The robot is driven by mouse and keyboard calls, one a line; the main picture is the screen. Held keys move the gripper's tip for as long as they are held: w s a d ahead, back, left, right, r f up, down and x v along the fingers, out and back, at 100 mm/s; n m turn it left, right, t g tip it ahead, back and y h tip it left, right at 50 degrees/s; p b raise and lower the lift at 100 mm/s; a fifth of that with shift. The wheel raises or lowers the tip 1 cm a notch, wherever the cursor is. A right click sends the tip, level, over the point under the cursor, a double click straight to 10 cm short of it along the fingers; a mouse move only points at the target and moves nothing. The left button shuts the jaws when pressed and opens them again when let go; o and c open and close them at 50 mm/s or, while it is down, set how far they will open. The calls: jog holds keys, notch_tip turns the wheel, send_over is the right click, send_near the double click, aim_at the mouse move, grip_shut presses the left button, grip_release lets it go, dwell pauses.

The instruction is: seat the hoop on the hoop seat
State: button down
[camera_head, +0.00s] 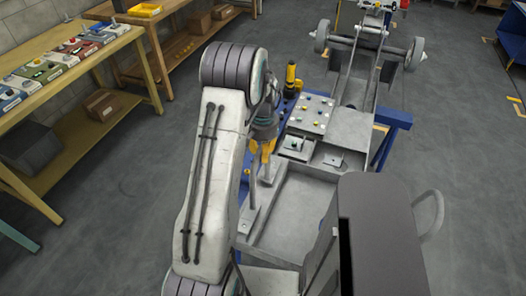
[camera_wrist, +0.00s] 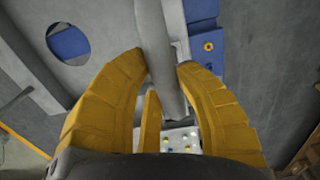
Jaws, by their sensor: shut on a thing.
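My gripper (camera_head: 265,155) has yellow fingers and points down over the near left side of the grey chassis. In the wrist view my gripper (camera_wrist: 165,85) is shut on a grey tube, which I take to be the hoop (camera_wrist: 155,40). The tube runs from the top edge down between the fingers. In the head view a grey bar (camera_head: 250,213) stands below the fingers at the chassis' left edge; I cannot tell if it is part of the hoop. I cannot make out the hoop seat for certain; my arm hides part of that side.
A plate with coloured studs (camera_head: 310,113) and a small block (camera_head: 297,145) sit on the chassis (camera_head: 365,130). A yellow-and-black tool (camera_head: 291,75) stands beside my wrist. Blue supports (camera_head: 393,119) hold the chassis. A workbench (camera_head: 60,50) with parts stands left; open floor lies between.

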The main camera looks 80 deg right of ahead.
jog(key=shift+f+b, duration=0.8)
jog(key=shift+f, duration=0.15)
jog(key=c, duration=0.9)
grip_release()
jog(key=shift+f, duration=0.1)
notch_tip(320, 180, up, 12)
jog(key=shift+r, duration=0.1)
dwell(0.6)
